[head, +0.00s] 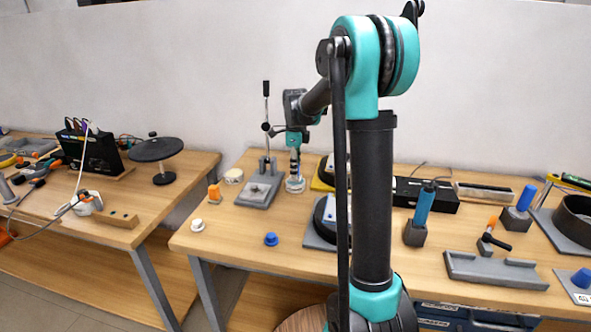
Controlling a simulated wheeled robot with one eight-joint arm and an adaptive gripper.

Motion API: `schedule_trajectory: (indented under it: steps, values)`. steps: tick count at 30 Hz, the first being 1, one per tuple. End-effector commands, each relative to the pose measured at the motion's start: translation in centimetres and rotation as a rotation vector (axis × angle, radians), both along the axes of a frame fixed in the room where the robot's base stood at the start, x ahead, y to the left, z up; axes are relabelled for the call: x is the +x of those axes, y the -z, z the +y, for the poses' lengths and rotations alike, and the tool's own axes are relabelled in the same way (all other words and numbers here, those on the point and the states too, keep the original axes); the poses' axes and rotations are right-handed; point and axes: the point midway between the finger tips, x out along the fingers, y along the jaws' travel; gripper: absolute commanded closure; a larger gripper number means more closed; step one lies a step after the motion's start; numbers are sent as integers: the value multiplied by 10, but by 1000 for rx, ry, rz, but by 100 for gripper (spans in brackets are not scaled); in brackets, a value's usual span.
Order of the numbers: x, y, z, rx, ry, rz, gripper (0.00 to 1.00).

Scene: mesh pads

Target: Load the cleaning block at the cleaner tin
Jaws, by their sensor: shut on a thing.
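My gripper (295,170) points down over the table, right of the lever press. It is small in the head view, and its fingers are hard to make out. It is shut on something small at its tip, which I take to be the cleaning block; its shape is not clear. A low, round, pale tin (295,186), seemingly the cleaner tin, stands directly under the fingertips. I cannot tell whether the held thing touches the tin.
A lever press (259,189) stands close on the left. A white round roll (233,176), an orange piece (214,193), a white knob (198,225) and a blue knob (271,240) stand on the table's left part. My arm hides some of the middle. A grey tray (495,271) lies front right.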

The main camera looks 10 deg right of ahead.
Motion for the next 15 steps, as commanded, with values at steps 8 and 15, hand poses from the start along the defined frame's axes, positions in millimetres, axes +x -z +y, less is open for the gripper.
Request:
schedule_trajectory:
  steps: [8, 15]
  values:
    - [0, 1, 0, 0, 0, 0, 98]
    - [0, 4, 0, 0, 0, 0, 98]
